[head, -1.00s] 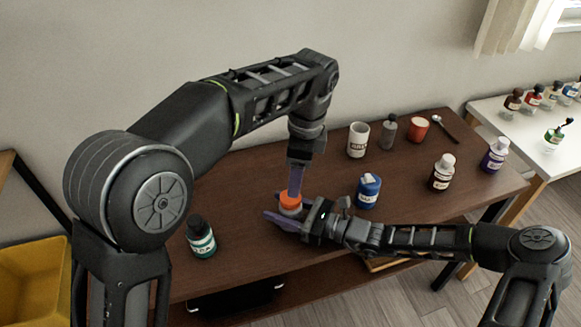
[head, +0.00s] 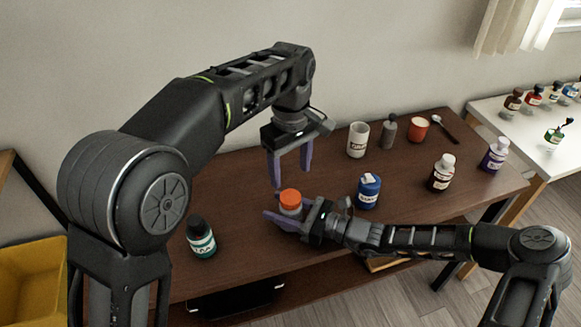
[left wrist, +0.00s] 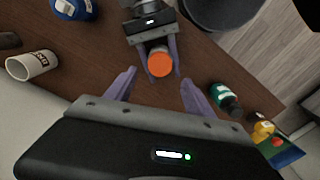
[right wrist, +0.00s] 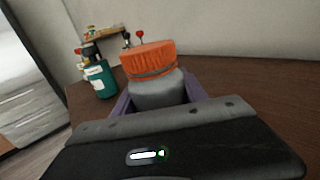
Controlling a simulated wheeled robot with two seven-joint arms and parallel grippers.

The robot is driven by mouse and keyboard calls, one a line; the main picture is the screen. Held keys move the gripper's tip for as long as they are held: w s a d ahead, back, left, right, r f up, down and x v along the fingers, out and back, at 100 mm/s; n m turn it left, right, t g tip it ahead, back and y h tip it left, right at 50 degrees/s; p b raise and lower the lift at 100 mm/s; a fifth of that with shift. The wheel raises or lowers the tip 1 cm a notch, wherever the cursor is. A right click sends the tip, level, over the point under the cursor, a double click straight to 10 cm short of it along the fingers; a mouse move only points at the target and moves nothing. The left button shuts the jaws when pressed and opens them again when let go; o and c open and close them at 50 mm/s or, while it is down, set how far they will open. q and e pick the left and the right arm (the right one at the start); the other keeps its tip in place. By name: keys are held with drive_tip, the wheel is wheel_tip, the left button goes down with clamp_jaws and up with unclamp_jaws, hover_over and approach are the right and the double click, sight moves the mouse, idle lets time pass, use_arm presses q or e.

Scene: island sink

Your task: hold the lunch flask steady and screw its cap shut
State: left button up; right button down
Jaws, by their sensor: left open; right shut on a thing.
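The lunch flask (right wrist: 158,92) is grey with an orange cap (right wrist: 148,58) on top, and stands upright on the brown table in the right wrist view. The cap also shows from above in the left wrist view (left wrist: 160,62) and in the head view (head: 290,196). My right gripper (head: 280,215) is shut on the flask's body, its purple fingers on either side. My left gripper (head: 291,180) is open and empty, fingers pointing down, above and behind the cap and apart from it. Whether the cap is fully tight cannot be told.
A teal bottle (head: 202,238) stands left of the flask, and a blue jar (head: 368,190) stands to its right. A white mug (head: 357,140), a grey bottle (head: 388,131) and a red cup (head: 418,128) stand farther back. Bare table (head: 235,185) lies left of the flask.

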sight(290, 197)
use_arm(q)
drive_tip(key=shift+n, duration=0.3)
drive_tip(key=shift+f, duration=0.1)
drive_tip(key=shift+f, duration=3.9)
